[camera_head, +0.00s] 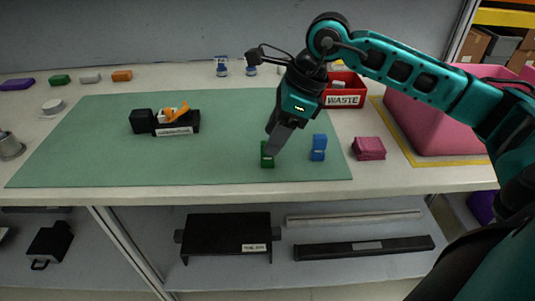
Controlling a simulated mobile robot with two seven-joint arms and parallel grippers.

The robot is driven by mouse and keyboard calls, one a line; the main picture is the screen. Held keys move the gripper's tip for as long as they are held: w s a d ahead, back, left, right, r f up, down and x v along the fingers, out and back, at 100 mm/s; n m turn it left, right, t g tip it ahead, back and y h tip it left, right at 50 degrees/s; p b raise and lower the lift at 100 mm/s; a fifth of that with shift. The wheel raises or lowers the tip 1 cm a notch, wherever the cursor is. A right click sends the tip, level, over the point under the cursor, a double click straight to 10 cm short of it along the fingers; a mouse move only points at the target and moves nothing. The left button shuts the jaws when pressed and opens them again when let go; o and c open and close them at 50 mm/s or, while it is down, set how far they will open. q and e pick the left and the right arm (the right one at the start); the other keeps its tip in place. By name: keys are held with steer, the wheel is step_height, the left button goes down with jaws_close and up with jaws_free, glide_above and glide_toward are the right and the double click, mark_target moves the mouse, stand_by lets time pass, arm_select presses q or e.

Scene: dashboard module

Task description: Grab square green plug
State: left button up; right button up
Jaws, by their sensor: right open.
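The square green plug (267,160) stands on the green mat (225,132), near its front edge. My right gripper (275,148) points down at the plug from above and behind, with its fingertips at or very near it. The gripper is open, and its fingers partly hide the plug's upper right side. I cannot tell whether the fingers touch it. A blue plug (318,147) stands to the right of the green one, apart from the gripper. My left gripper is out of view.
A black holder (172,132) with a label and an orange piece sits on the mat's left part. The mat's middle is clear.

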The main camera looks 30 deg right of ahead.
mark_target(264, 155)
steer(key=x, duration=0.5)
steer(key=shift+a+r, duration=0.1)
steer(key=shift+a, duration=0.2)
jaws_close()
